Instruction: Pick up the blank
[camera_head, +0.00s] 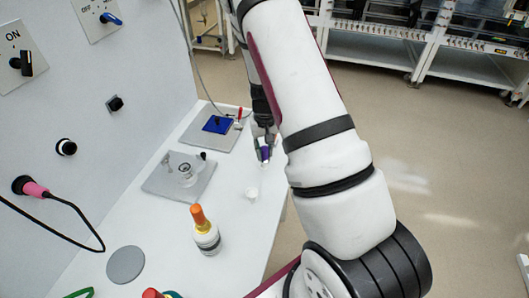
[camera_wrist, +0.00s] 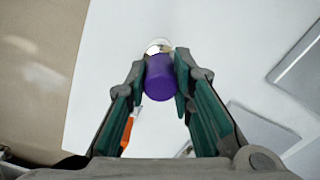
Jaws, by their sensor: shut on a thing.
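The blank appears to be a short purple cylinder (camera_wrist: 160,78), held between the green-padded fingers of my gripper (camera_wrist: 160,68) in the wrist view. My gripper is shut on it, one finger at each side. In the head view my gripper (camera_head: 264,148) is near the right edge of the white table, with the purple piece (camera_head: 265,154) showing between its fingers. I cannot tell whether the piece touches the table.
A grey plate (camera_head: 178,181) with a clear fixture and a plate with a blue block (camera_head: 217,125) lie left. A panel with switches (camera_head: 27,62) rises at left.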

